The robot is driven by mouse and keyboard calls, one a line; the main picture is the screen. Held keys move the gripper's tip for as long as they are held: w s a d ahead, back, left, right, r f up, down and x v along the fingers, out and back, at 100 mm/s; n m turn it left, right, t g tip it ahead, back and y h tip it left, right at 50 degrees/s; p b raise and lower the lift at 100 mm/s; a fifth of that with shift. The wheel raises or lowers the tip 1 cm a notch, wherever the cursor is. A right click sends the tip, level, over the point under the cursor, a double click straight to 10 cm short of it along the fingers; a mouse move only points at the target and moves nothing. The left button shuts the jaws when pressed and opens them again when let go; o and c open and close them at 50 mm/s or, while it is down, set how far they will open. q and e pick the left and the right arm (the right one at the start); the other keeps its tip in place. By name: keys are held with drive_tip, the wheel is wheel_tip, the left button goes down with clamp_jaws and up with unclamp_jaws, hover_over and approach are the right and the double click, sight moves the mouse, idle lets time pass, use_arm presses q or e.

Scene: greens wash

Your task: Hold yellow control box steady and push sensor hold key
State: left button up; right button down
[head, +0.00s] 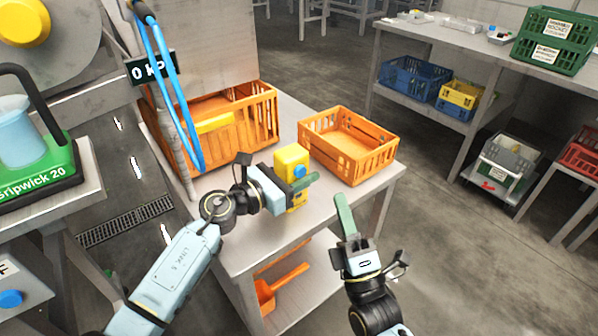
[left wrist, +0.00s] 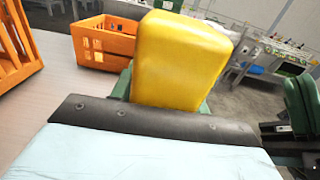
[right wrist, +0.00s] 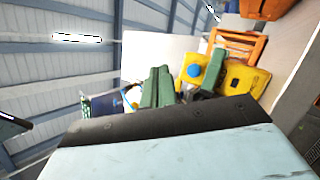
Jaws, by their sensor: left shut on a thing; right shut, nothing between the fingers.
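The yellow control box (head: 291,160) stands upright on the grey table, with a round blue button (head: 299,171) on its front. My left gripper (head: 302,186) is shut on the box from the left; the box also fills the middle of the left wrist view (left wrist: 180,60). My right gripper (head: 344,216) is shut and empty, to the lower right of the box and apart from it. The right wrist view shows its green fingers (right wrist: 158,88) beside the yellow box (right wrist: 240,80) and the blue button (right wrist: 194,71).
An empty orange crate (head: 370,159) stands on the table behind and right of the box. A larger orange crate (head: 262,125) stands behind left, near a blue hose (head: 178,90). An orange scoop (head: 290,280) lies on the lower shelf. Free tabletop (head: 245,245) lies in front of the box.

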drive_tip(key=m+t+h, duration=0.1)
drive_tip(key=h, duration=0.1)
approach(303, 158)
drive_tip(key=shift+x, duration=2)
drive_tip(key=shift+d+r, duration=0.1)
drive_tip(key=shift+d, duration=0.05)
idle(0.5)
drive_tip(key=shift+w+a, duration=0.2)
drive_tip(key=shift+w, duration=0.1)
drive_tip(key=shift+s+d, duration=0.25)
drive_tip(key=shift+s, duration=0.2)
idle(0.3)
